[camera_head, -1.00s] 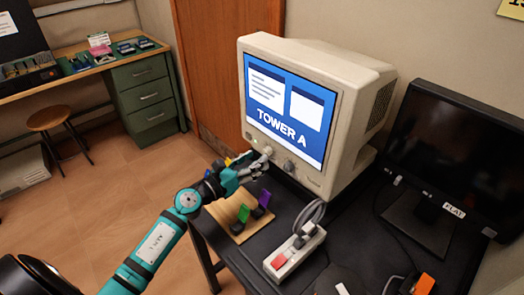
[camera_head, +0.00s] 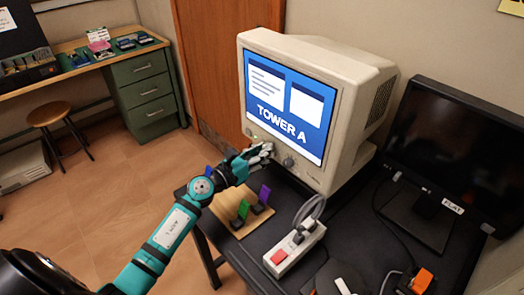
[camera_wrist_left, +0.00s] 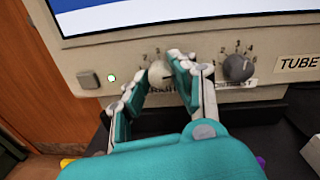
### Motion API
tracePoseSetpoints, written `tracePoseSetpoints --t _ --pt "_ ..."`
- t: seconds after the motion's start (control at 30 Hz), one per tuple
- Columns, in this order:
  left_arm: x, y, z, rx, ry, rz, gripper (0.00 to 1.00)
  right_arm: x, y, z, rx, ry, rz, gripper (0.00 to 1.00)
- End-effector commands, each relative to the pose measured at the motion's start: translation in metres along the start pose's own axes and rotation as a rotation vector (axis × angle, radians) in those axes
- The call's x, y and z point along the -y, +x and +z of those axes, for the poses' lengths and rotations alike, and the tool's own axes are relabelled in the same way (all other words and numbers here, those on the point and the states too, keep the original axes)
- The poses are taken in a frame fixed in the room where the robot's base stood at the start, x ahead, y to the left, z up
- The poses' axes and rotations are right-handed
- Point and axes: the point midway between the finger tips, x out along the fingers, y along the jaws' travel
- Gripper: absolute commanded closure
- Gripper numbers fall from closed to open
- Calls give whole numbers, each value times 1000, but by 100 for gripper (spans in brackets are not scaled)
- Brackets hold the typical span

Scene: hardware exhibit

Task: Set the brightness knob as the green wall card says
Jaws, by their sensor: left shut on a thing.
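The beige tube monitor (camera_head: 350,75) shows a blue screen (camera_head: 290,95) reading "TOWER A". My left gripper (camera_head: 262,152) is at the knob row under the screen. In the left wrist view its fingers (camera_wrist_left: 163,85) are shut around the pale brightness knob (camera_wrist_left: 157,72), one on each side. The fingers hide much of the knob, its dial numbers and its label. The darker contrast knob (camera_wrist_left: 238,68) is to the right, apart from the fingers, and shows in the head view too (camera_head: 289,162). No green wall card is in view. My right gripper is not in view.
A wooden board (camera_head: 226,216) with coloured cards stands on the dark table below my left gripper. A power strip (camera_head: 295,250) is to its right. A black flat monitor (camera_head: 450,150) stands at the right. A square button (camera_wrist_left: 88,80) and green light are left of the knob.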

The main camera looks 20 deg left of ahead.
Motion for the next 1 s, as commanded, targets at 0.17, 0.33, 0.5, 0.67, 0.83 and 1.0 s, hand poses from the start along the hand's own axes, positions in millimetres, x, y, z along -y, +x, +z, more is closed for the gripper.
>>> tracePoseSetpoints --t 0.17,0.33,0.5,0.67,0.83,1.0 --pt "0 0 0 -1 -4 -1 100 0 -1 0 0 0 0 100" --pt "0 0 1 -2 -40 0 100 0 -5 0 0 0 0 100" --pt "1 0 2 -8 -125 0 100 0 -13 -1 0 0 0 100" --pt "0 0 4 -14 -253 2 100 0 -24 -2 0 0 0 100" --pt "1 0 4 -21 -413 3 100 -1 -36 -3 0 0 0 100" --pt "0 0 4 -29 -575 5 100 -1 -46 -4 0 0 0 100"
